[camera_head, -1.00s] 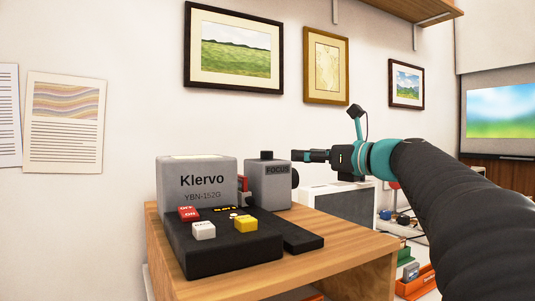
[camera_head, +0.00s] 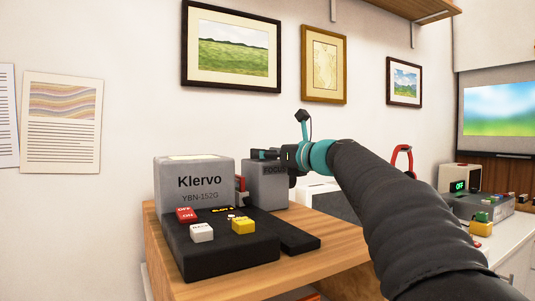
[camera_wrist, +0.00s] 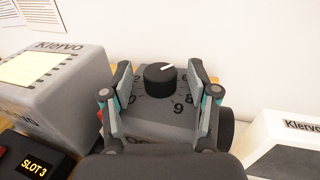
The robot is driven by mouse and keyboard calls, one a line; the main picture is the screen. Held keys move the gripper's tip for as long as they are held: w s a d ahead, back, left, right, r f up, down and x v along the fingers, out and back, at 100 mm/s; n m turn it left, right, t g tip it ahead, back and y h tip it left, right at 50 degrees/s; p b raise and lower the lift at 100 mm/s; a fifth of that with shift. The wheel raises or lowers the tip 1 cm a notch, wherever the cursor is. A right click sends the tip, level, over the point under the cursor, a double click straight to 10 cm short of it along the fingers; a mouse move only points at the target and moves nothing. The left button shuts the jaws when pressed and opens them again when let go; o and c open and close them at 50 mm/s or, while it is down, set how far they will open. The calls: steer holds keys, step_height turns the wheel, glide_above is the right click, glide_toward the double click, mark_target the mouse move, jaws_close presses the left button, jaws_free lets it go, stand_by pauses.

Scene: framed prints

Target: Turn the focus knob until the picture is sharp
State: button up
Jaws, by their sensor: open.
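The grey focus box (camera_head: 268,186) labelled FOCUS stands beside the Klervo projector (camera_head: 195,186) on the wooden table. Its black round knob (camera_wrist: 160,76) has a white pointer line and sits on top among a ring of numbers, partly hidden. My gripper (camera_head: 268,155) is over the box top in the head view. In the wrist view my gripper (camera_wrist: 162,84) is open, with one finger on each side of the knob and gaps visible. The picture on the wall screen (camera_head: 499,109) at the right is blurred, with blue above green.
A black control panel with red (camera_head: 186,214), white (camera_head: 202,232) and yellow (camera_head: 243,226) buttons lies in front of the box. A white device (camera_wrist: 286,148) stands to its right. Framed prints (camera_head: 232,44) hang on the wall behind. A counter at right holds a device reading OFF (camera_head: 459,187).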

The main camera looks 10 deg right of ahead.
jaws_close()
steer(key=shift+w+d+n+g+y+p, duration=0.1)
steer(key=shift+n+g+y+p, duration=0.25)
steer(key=shift+n+g+y, duration=0.15)
steer(key=shift+w+d+n+g+y+p, duration=0.1)
steer(key=shift+n+g+y+p, duration=0.3)
steer(key=shift+y, duration=0.2)
steer(key=n+g+y, duration=0.3)
steer(key=g, duration=0.1)
steer(key=shift+w+n+y, duration=0.1)
steer(key=shift+n+y, duration=0.2)
steer(key=shift+n+g+y, duration=0.4)
steer(key=shift+n+g, duration=0.3)
steer(key=shift+g, duration=0.8)
